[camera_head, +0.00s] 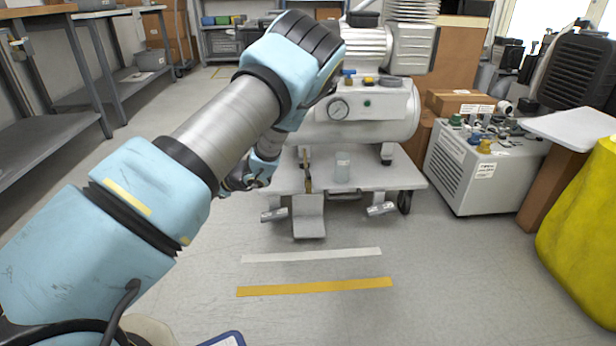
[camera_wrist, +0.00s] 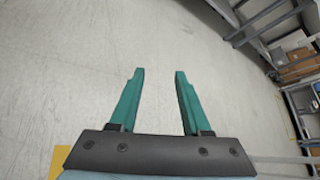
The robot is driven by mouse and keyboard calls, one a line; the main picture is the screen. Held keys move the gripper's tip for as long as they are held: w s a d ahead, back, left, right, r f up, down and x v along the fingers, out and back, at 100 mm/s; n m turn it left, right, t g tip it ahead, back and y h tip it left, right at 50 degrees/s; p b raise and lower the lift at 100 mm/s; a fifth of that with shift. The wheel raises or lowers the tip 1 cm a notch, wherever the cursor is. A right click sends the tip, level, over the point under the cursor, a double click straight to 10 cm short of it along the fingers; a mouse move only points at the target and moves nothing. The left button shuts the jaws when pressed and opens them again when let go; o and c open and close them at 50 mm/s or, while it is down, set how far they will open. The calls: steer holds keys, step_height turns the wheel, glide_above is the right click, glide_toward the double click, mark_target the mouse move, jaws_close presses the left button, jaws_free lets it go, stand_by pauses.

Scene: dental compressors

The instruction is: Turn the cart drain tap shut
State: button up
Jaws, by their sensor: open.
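My arm covers the cart's left side and part of the tank. My gripper (camera_wrist: 160,75) is open and empty in the wrist view, its two green fingers apart over bare floor. No cart or tap shows between the fingers.
A clear jar (camera_head: 342,167) stands on the cart deck. A grey cabinet unit (camera_head: 470,175) with small parts on top and a yellow bag (camera_head: 585,240) are at right. Workbenches (camera_head: 50,130) line the left. The floor before the cart is clear, with a yellow stripe (camera_head: 315,287).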

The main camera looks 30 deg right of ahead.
steer(key=w+d+f+m+t+h, duration=0.25)
steer(key=d+m+t, duration=0.3)
steer(key=d, duration=0.55)
steer(key=m+t+h+b, duration=0.2)
steer(key=m+t+h, duration=0.1)
steer(key=m+h, duration=1)
glide_toward(306, 169)
steer(key=shift+m+g+y, duration=0.25)
steer(key=shift+y, duration=0.4)
steer(key=b+x, duration=0.2)
steer(key=x, duration=0.1)
steer(key=d+b+x, duration=0.1)
steer(key=b+x, duration=0.1)
steer(key=x, duration=0.2)
steer(key=shift+s+f, duration=0.1)
steer(key=shift+s, duration=0.1)
steer(key=shift+w+d+r, duration=0.1)
steer(key=shift+w+r, duration=0.1)
steer(key=shift+w, duration=0.25)
jaws_close()
